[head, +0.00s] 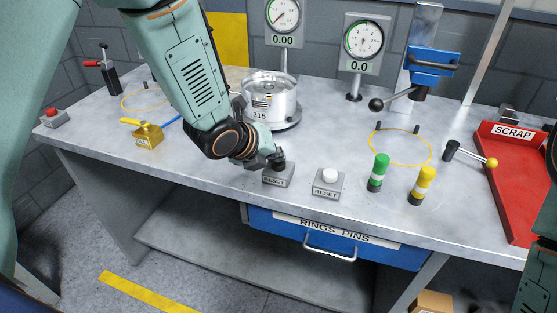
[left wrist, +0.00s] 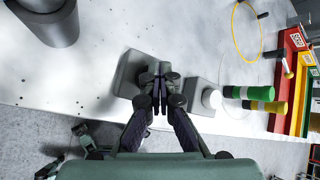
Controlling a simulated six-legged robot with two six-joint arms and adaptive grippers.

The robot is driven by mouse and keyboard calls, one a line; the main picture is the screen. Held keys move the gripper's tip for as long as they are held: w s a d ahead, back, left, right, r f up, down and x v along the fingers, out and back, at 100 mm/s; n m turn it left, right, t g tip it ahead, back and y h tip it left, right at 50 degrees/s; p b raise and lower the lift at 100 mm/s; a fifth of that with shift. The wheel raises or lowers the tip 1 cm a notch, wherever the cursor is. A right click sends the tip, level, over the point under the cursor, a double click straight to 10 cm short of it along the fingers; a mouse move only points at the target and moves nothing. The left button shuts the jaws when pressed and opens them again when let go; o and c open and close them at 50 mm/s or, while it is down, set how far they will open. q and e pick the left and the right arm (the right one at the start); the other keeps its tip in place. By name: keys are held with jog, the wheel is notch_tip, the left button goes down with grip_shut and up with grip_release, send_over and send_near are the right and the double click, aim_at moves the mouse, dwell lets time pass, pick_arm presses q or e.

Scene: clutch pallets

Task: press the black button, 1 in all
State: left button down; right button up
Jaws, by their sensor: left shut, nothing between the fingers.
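The black button's grey box (head: 278,178) stands near the front edge of the bench, with a label on its front. My left gripper (head: 276,158) is shut and empty, its fingertips right at the top of this box. In the left wrist view the shut fingertips of my left gripper (left wrist: 157,72) overlap the right side of the box (left wrist: 132,66). The fingers hide the black button, so I cannot tell whether they touch it or whether it is pressed down. My right gripper is not in view.
A white button on a grey RESET box (head: 327,188) is close on the right. Green (head: 378,172) and yellow (head: 422,186) cylinders stand further right, then a red SCRAP tray (head: 505,190). A 315 cylinder (head: 270,98) stands behind. A red button box (head: 54,118) is far left.

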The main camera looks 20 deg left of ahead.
aim_at(276, 164)
pick_arm(q)
jog(key=shift+r+p, duration=0.4)
jog(key=shift+r, duration=0.35)
jog(key=shift+r, duration=0.1)
jog(key=shift+r+p, duration=1.9)
jog(key=shift+r, duration=0.6)
jog(key=shift+f, duration=0.1)
